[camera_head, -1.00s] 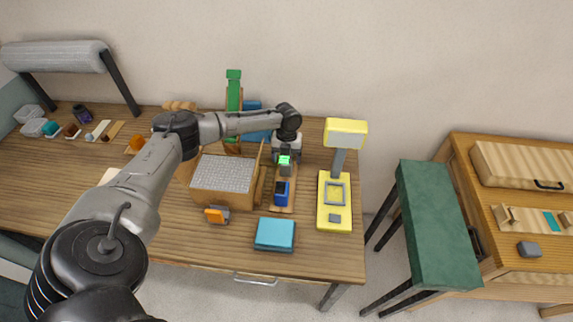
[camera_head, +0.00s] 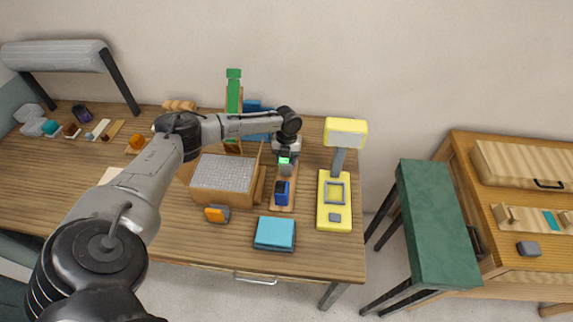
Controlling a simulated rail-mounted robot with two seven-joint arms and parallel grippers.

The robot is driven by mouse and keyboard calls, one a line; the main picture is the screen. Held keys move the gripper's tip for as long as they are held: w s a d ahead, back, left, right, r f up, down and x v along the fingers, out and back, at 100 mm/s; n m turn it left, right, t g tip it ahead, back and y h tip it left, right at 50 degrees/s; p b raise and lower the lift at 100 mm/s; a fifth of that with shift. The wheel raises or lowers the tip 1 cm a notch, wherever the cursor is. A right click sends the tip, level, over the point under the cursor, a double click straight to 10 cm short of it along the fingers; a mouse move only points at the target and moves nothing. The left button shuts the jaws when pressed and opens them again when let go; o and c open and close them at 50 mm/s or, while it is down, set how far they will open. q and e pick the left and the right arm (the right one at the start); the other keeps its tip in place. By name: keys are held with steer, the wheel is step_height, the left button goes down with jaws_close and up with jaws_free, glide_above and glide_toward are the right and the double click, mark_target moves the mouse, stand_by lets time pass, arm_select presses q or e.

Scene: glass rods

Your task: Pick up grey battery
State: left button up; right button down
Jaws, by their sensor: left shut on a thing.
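My left gripper (camera_head: 286,154) points down over the far part of a narrow wooden tray (camera_head: 283,208). It is shut on the grey battery (camera_head: 286,169), a small grey block just below the gripper. A bright green patch shows between the fingers, and I cannot tell what it belongs to. The fingers hide part of the battery, and I cannot tell whether it touches the tray. A blue battery-like block (camera_head: 282,190) stands on the nearer part of the same tray. My right gripper is not in view.
A wooden box with a grey grid top (camera_head: 224,174) stands left of the tray. A yellow lamp-like device (camera_head: 335,222) stands to its right. A teal block (camera_head: 275,233) and an orange-grey item (camera_head: 217,214) lie nearer the front edge.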

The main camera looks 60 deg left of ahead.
arm_select(q)
steer(key=shift+c, duration=0.8)
steer(key=shift+r, duration=0.1)
